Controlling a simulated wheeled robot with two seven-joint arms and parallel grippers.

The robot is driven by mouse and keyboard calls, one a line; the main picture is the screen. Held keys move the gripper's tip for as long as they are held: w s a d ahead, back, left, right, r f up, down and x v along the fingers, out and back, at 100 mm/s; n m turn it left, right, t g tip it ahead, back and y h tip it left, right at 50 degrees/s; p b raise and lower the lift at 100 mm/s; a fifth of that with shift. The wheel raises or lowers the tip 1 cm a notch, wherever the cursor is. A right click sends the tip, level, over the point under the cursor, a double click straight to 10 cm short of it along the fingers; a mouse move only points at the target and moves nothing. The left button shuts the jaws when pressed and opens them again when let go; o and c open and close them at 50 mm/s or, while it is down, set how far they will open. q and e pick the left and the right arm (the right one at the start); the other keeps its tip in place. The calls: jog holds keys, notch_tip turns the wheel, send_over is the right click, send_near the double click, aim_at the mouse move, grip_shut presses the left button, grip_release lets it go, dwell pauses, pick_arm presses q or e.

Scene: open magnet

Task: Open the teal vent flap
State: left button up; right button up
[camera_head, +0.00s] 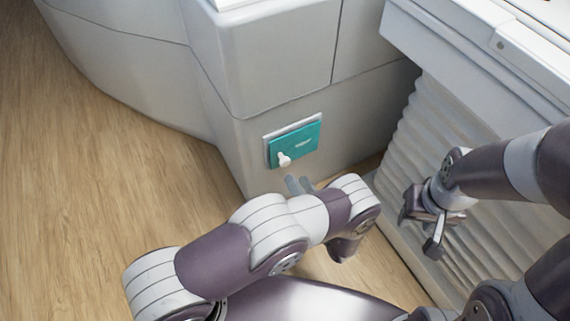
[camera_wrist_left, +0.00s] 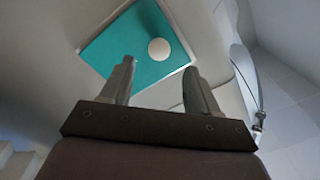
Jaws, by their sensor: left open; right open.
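The teal vent flap (camera_head: 303,142) sits in a pale frame low on the grey machine housing and looks shut. A white knob (camera_head: 284,159) sticks out near its lower left corner. In the left wrist view the flap (camera_wrist_left: 122,50) and its round knob (camera_wrist_left: 159,49) lie beyond the fingertips. My left gripper (camera_head: 299,184) is just below the flap in the head view, mostly hidden by my arm. Its fingers (camera_wrist_left: 160,72) are apart with nothing between them, and the knob shows above the gap. My right gripper (camera_head: 424,228) is open and empty, off to the right.
The grey machine housing (camera_head: 272,75) rises behind and around the flap. A pale unit with a ribbed bellows side (camera_head: 447,130) stands close on the right, near my right gripper. Wood floor (camera_head: 90,150) is clear on the left.

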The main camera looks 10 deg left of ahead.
aim_at(286, 164)
pick_arm(q)
jog(key=b+x, duration=0.2)
jog(key=x, duration=0.5)
jog(key=shift+w+a+f, duration=0.1)
jog(key=shift+f, duration=0.05)
jog(key=shift+w+a, duration=0.35)
jog(key=shift+w, duration=0.05)
grip_shut()
